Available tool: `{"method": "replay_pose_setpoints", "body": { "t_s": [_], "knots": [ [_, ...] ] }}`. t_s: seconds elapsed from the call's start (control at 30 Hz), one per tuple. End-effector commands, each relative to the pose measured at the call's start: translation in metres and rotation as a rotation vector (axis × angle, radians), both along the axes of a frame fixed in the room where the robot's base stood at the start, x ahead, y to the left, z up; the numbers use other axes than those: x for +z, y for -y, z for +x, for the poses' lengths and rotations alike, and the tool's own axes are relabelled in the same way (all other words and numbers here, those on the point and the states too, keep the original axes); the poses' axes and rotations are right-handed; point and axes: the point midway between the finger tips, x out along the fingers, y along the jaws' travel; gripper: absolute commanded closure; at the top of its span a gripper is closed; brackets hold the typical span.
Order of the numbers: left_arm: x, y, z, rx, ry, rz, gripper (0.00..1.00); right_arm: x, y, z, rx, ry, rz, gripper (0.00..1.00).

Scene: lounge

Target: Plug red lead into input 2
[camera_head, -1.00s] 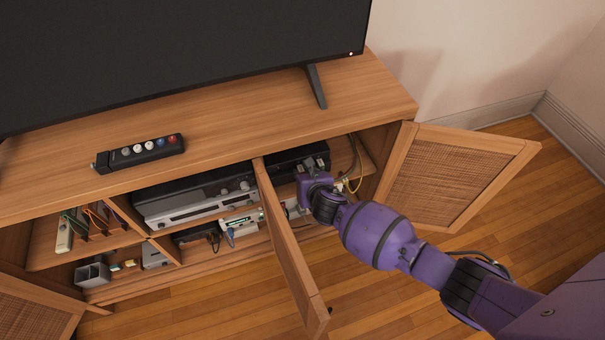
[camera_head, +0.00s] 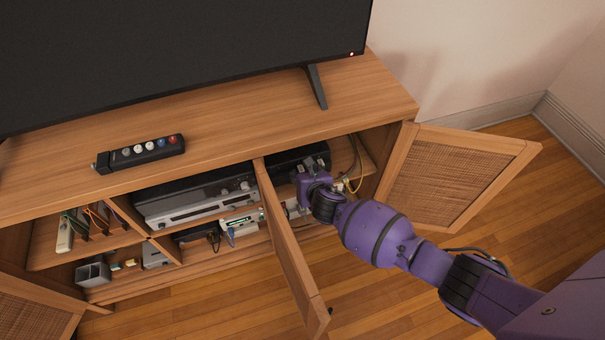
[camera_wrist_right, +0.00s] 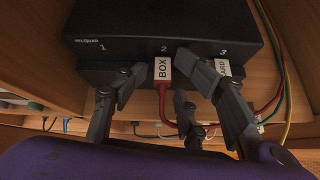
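In the right wrist view the black switch box (camera_wrist_right: 160,28) has the numbers 1, 2 and 3 along its front edge. The red lead (camera_wrist_right: 162,103) has a white tag reading BOX (camera_wrist_right: 162,68) directly under the 2. Its end is at the box front; I cannot tell how deep it sits. My right gripper (camera_wrist_right: 160,78) has its fingers spread on both sides of the tag, with gaps showing. In the head view my right gripper (camera_head: 309,176) reaches into the cabinet's right compartment, in front of the black box (camera_head: 288,163). My left gripper is not in view.
Another tagged plug (camera_wrist_right: 223,67) sits under the 3, partly behind a finger. Green and yellow cables (camera_wrist_right: 289,85) hang at the right. In the head view an open middle door (camera_head: 290,250) stands left of my arm and an open right door (camera_head: 450,178) stands to its right.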

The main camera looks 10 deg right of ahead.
Motion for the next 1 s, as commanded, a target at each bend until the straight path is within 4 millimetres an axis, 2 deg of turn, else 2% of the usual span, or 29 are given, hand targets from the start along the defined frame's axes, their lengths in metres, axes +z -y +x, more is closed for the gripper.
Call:
{"method": "replay_pose_setpoints", "body": {
  "t_s": [0.03, 0.57, 0.77, 1.0],
  "knots": [
    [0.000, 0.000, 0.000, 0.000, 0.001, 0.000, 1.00, 0.011, 0.001, 0.009, 0.000, 0.019, 0.000, 0.65],
    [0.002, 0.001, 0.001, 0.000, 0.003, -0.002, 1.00, 0.013, 0.000, 0.007, 0.002, 0.021, 0.001, 0.65],
    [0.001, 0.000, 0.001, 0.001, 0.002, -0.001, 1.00, 0.023, 0.003, -0.016, 0.003, 0.016, 0.000, 0.65],
    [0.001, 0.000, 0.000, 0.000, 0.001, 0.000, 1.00, 0.046, 0.009, -0.057, 0.001, 0.009, -0.002, 0.65]
  ]
}}
